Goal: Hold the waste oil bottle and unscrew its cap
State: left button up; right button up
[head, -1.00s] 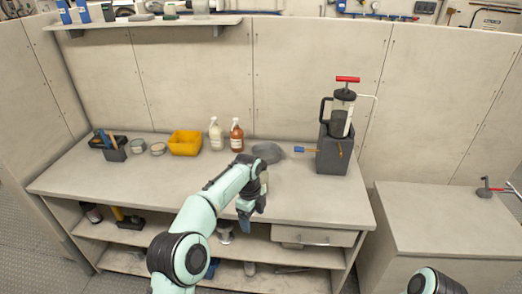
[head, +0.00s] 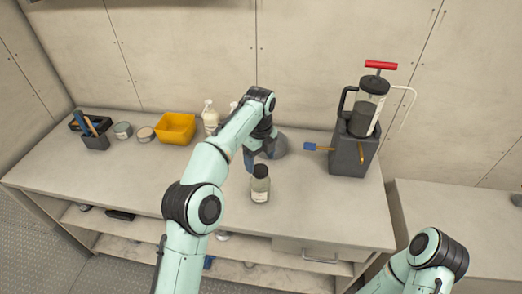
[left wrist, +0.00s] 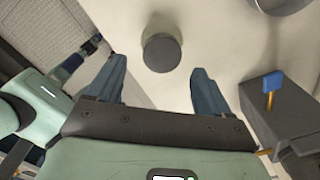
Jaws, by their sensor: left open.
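A small clear bottle with a pale label (head: 260,190) and a dark round cap (head: 261,171) stands upright near the front of the bench; I take it for the waste oil bottle. In the left wrist view its cap (left wrist: 162,53) shows from above. My left gripper (head: 260,158) is open and empty, pointing down, and in the head view it appears just behind the bottle. In the left wrist view the cap lies just beyond the open fingertips (left wrist: 158,68), roughly centred between them.
A grey pump unit (head: 353,152) with a blue-ended lever (head: 311,147) stands at the right. A grey round object (head: 281,146) lies behind my left gripper. A yellow bin (head: 175,128), a white bottle (head: 210,118), tins and a tool holder (head: 93,138) stand left. The front left bench is clear.

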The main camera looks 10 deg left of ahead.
aim_at(260, 169)
pick_arm(q)
jog(key=shift+w+f, duration=0.15)
jog(key=shift+f, duration=2.95)
